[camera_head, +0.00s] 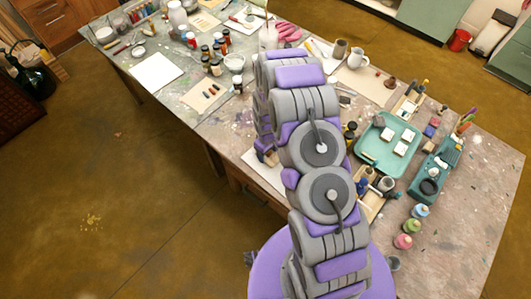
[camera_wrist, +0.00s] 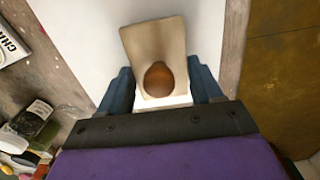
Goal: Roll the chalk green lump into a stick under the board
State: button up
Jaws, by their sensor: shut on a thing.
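The board (camera_wrist: 152,42) is a pale beige plate with a round brown knob (camera_wrist: 158,79) in the wrist view. My gripper (camera_wrist: 162,88) has its two blue fingers on either side of the board at the knob end, shut on it. Below the board lies a white sheet (camera_wrist: 85,35), which also shows in the head view (camera_head: 258,173) just left of my arm. I cannot see the chalk green lump; the board or my gripper may hide it. In the head view my arm hides most of the board and gripper. I cannot tell whether the board touches the sheet.
Dark jars and small bottles (camera_wrist: 40,110) crowd the lower left of the wrist view. The table edge (camera_wrist: 232,45) and floor are on its right. In the head view, a teal tray (camera_head: 372,158) and coloured bottles stand right of my arm. A white sheet (camera_head: 157,71) lies far left.

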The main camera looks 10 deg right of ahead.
jog(key=shift+w+d, duration=0.15)
jog(key=shift+d, duration=0.2)
jog(key=shift+w+d, duration=0.1)
jog(key=shift+w+d, duration=0.7)
jog(key=shift+d, duration=0.3)
jog(key=shift+s+a+f, duration=0.1)
jog(key=shift+s+a, duration=0.5)
jog(key=shift+a, duration=0.35)
jog(key=shift+s+a, duration=0.6)
jog(key=shift+a, duration=0.3)
jog(key=shift+s+a, duration=0.1)
jog(key=shift+s+a, duration=0.3)
jog(key=shift+a, duration=0.1)
jog(key=shift+w+d, duration=0.4)
jog(key=shift+d, duration=0.2)
jog(key=shift+w+d, duration=0.4)
jog(key=shift+d, duration=0.2)
jog(key=shift+d, duration=0.1)
